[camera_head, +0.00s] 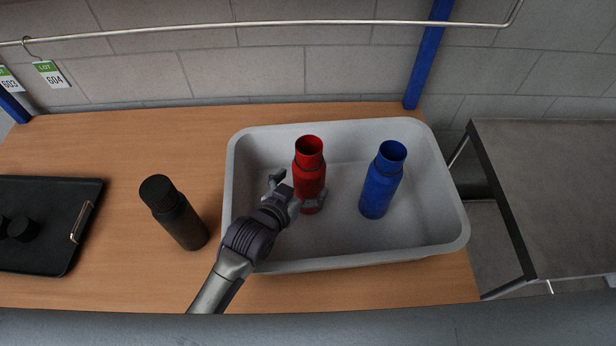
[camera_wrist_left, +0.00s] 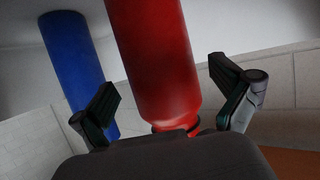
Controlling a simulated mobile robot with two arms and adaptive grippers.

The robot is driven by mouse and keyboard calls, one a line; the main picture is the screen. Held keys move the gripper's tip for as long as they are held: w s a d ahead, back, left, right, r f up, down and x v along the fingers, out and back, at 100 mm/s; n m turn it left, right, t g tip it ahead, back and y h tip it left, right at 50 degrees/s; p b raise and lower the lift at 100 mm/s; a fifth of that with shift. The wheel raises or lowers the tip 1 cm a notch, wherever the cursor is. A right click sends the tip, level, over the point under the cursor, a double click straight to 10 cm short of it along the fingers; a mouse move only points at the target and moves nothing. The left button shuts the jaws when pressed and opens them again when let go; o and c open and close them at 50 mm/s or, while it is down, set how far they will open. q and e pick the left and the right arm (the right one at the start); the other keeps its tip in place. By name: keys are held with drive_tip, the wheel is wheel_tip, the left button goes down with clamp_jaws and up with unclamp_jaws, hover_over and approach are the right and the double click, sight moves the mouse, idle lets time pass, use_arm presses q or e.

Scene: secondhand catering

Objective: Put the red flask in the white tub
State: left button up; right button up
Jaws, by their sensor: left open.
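The red flask (camera_head: 309,170) stands upright inside the white tub (camera_head: 345,257), left of its middle. It also shows large in the left wrist view (camera_wrist_left: 158,60). My left gripper (camera_head: 296,190) reaches over the tub's left front rim. It is open, with one finger on each side of the red flask. In the left wrist view the fingers (camera_wrist_left: 164,85) stand apart, with a gap beside the flask. My right gripper is not in view.
A blue flask (camera_head: 381,182) stands in the tub, right of the red one. A black flask (camera_head: 175,213) stands on the wooden table (camera_head: 120,280), left of the tub. A black tray (camera_head: 45,258) lies at the far left. A grey table (camera_head: 555,190) is at the right.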

use_arm(q)
drive_tip(key=v, duration=0.4)
drive_tip(key=shift+s, duration=0.15)
drive_tip(key=shift+r, duration=0.2)
